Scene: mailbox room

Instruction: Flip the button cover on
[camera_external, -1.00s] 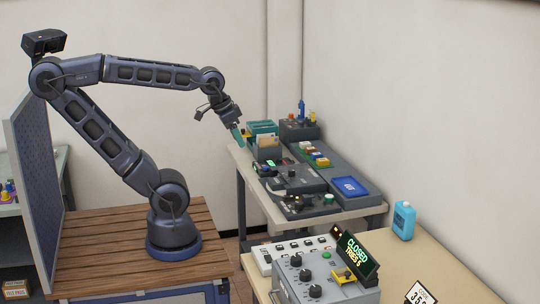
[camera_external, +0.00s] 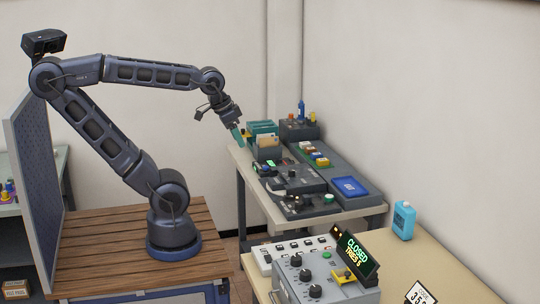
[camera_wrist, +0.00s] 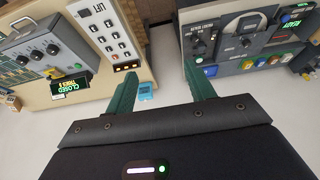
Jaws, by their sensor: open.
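My gripper (camera_external: 238,135) hangs at the end of the raised arm, near the left edge of the far table. In the wrist view my gripper (camera_wrist: 161,76) has its two green fingers spread wide with nothing between them. I cannot tell for certain which part is the button cover. A blue raised panel (camera_external: 350,187) lies at the right of the far table's consoles. A small yellow part (camera_external: 343,274) sits on the grey knob box (camera_external: 315,278) on the near table, by the lit "CLOSED" display (camera_external: 357,250). My gripper touches none of these.
The far table (camera_external: 262,198) carries several dark consoles and a tray of envelopes (camera_external: 267,148). A white button panel (camera_external: 290,252) stands on the near table (camera_external: 425,263). A light-blue bottle (camera_external: 403,220) stands near the wall. A floor gap separates my wooden bench from the far table.

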